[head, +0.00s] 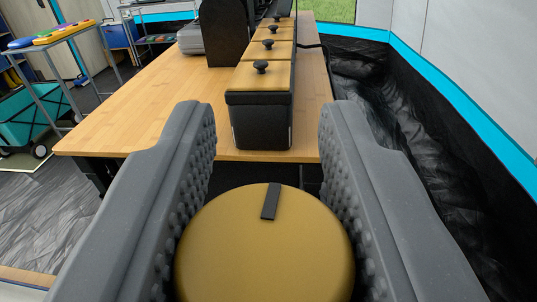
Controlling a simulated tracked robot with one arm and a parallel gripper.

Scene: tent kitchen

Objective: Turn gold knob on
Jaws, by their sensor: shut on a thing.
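The gold knob (262,255) is a large round gold disc with a dark pointer mark near its far edge, at the bottom centre of the head view. The mark points away from me and leans slightly right of straight up. My gripper (267,135) has its two grey, studded fingers on either side of the knob. The fingers are shut on it, with its left and right sides against the inner pads. The near edge of the knob is cut off by the picture's bottom, and what it is mounted on is hidden.
A wooden table (150,120) lies beyond the knob. On it stands a row of black boxes with gold lids (262,75) and small black knobs. A teal wagon (40,115) and a side table (50,45) are at the left. Black tent lining (400,130) runs along the right.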

